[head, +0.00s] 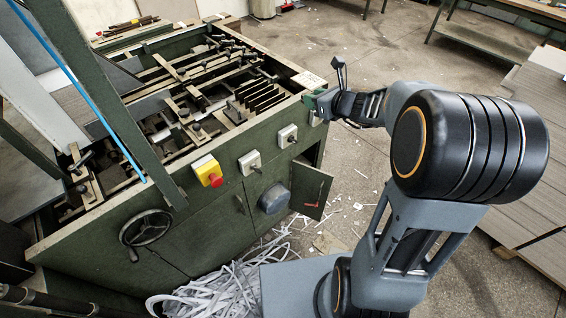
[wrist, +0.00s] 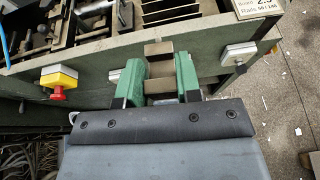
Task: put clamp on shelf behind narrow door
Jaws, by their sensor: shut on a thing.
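My gripper (wrist: 159,70) has green fingers and is shut on the clamp (wrist: 160,86), whose brown, blocky parts show between the fingers in the wrist view. In the head view my gripper (head: 319,104) is at the near right top corner of the green machine, and the clamp is too small to make out. The narrow door (head: 311,189) stands open at the right end of the machine's front, below my gripper, with a red mark on its face. The shelf behind it cannot be seen.
The green machine (head: 215,205) carries bars and fittings on top. A yellow box with a red button (head: 208,172), switch boxes (head: 249,163) and a handwheel (head: 147,228) jut from its front. Paper strips (head: 225,290) heap below.

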